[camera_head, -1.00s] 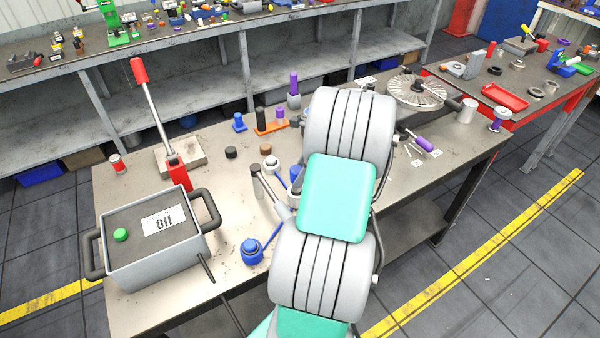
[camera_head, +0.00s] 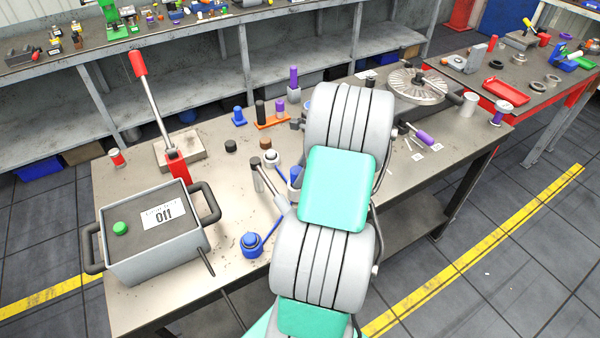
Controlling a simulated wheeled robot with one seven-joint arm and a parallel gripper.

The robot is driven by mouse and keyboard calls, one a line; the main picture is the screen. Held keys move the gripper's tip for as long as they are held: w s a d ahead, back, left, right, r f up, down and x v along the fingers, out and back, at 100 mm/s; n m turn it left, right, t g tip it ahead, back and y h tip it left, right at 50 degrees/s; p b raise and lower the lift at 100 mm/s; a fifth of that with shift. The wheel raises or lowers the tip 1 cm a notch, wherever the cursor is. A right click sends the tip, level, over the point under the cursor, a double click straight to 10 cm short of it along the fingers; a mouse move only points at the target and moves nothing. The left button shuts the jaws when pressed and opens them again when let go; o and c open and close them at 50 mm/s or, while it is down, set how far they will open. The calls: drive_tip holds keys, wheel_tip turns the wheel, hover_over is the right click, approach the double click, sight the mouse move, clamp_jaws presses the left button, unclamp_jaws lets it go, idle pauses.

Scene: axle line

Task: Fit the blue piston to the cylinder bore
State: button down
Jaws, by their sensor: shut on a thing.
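A small blue stepped piece (camera_head: 239,117), which looks like a piston, stands upright on the workbench (camera_head: 330,225) left of the orange holder. Another blue part (camera_head: 296,174) stands nearer, partly hidden behind my arm. I cannot tell for sure which of them is the piston. A small grey block (camera_head: 294,95) with a purple pin (camera_head: 293,75) in it stands at the bench's back edge. I cannot make out a cylinder bore for certain. My arm's links rise through the middle of the view and hide my gripper and whatever it holds.
A grey box (camera_head: 150,250) marked "0ff" and a red-handled lever press (camera_head: 177,160) stand on the left. A blue oil can (camera_head: 252,244) sits at the front. An orange holder (camera_head: 272,122) and a round slotted disc (camera_head: 418,85) are at the back.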

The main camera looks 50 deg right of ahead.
drive_tip(key=shift+f, duration=0.65)
drive_tip(key=c, duration=0.9)
unclamp_jaws()
drive_tip(key=shift+s+a+f, duration=0.1)
drive_tip(key=shift+o, duration=0.2)
drive_tip(key=v, duration=0.8)
drive_tip(key=shift+b, duration=0.3)
